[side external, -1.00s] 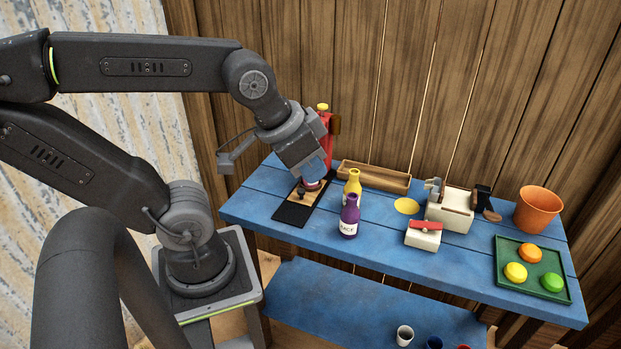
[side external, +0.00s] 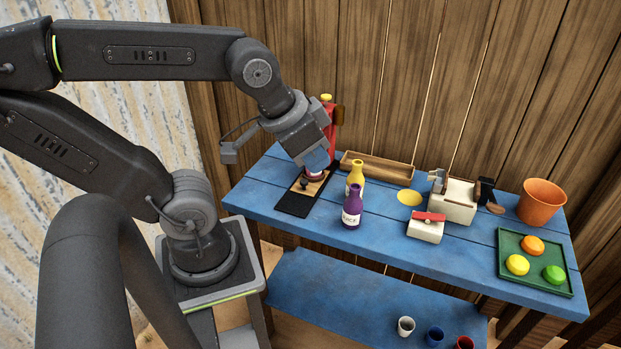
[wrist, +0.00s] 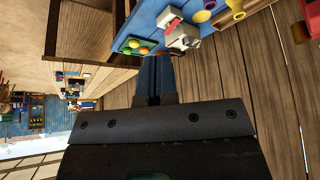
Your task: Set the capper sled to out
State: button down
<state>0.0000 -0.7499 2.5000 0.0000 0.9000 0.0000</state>
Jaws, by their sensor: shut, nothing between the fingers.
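The red capper (side external: 330,128) with a yellow top stands at the back left of the blue table. A black track (side external: 292,206) runs from it toward the front edge. The tan sled (side external: 314,187), with a dark knob (side external: 304,183), lies on the rear part of the track, leaving the front part bare. My gripper (side external: 317,162) is shut and empty, just above and behind the knob, close to the capper. Its blue fingers partly hide the capper's lower part. Whether they touch anything I cannot tell. In the wrist view the fingers (wrist: 154,78) are together.
A yellow bottle (side external: 355,174) and a purple bottle (side external: 352,208) stand just right of the track. A wooden trough (side external: 378,171) lies behind them. Further right are a white box with a red top (side external: 426,229), a cream device (side external: 457,206), an orange bucket (side external: 542,203) and a green tray (side external: 514,241).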

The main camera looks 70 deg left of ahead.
aim_at(304, 181)
jog(key=c, duration=1.7)
grip_release()
jog(key=shift+c, duration=0.2)
jog(key=o, duration=0.7)
jog(key=w+a+f+n+g+y, duration=0.1)
jog(key=w+a+n, duration=0.1)
jog(key=a+n, duration=0.1)
jog(key=w+a+f+n+g+y, duration=0.1)
jog(key=w+a+f+n, duration=0.1)
jog(key=a+n, duration=0.1)
jog(key=w+a+f+n+y, duration=0.1)
jog(key=a+f+n, duration=0.1)
jog(key=a+n, duration=0.1)
jog(key=shift+w+a+g, duration=0.3)
jog(key=shift+w+g, duration=0.1)
jog(key=shift+o, duration=0.3)
jog(key=w+a+f+n+g+y, duration=0.1)
jog(key=a+f+n+g, duration=0.1)
jog(key=a+f+n, duration=0.5)
jog(key=a+n, duration=0.1)
jog(key=a, duration=0.2)
jog(key=shift+w+n+g, duration=0.3)
jog(key=shift+w+g, duration=0.05)
jog(key=shift+g, duration=0.05)
jog(key=x, duration=1.4)
jog(key=shift+a+r, duration=0.1)
jog(key=shift+a, duration=0.3)
grip_shut()
